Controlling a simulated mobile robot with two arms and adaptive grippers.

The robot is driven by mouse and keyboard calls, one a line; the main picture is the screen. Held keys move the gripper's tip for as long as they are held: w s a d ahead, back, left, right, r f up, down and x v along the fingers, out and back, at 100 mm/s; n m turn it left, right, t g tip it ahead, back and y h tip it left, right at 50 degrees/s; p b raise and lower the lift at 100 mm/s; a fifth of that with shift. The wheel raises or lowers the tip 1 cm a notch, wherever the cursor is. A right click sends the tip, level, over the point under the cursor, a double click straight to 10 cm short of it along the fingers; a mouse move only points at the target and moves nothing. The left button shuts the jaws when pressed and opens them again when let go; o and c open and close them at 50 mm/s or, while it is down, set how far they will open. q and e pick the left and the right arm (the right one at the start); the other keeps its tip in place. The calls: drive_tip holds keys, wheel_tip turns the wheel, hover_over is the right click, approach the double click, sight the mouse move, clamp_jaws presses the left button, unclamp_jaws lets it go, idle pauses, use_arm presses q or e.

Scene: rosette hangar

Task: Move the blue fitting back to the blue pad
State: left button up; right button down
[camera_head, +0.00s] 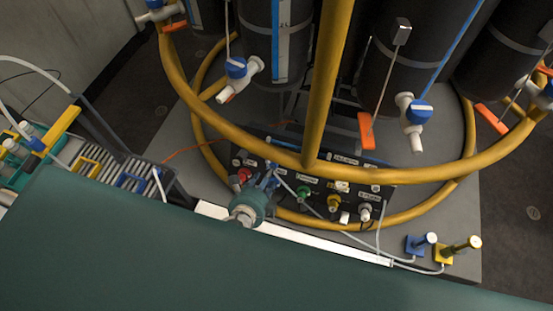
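A small blue block with a pale cylindrical end (417,244), which looks like the blue fitting, sits at the right on the grey platform, beside a similar yellow one (457,248). Thin pale hoses run to them from the left. A blue square outline (131,183), possibly the blue pad, lies on the slatted rack at the left, right of a yellow square outline (88,167). Another blue piece (37,145) shows at the far left, by a yellow bar. Neither of my grippers is in view.
A black connector panel (310,190) with coloured ports stands at the middle, with a teal round fitting (247,205) before it. Yellow ring rails (400,175) and a yellow post circle dark cylinders with valves. A large dark green surface (200,265) fills the foreground.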

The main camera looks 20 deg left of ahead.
use_arm(q)
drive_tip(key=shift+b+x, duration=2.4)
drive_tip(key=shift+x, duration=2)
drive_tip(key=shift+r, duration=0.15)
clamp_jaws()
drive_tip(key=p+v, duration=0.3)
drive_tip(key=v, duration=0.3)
drive_tip(key=shift+p, duration=0.3)
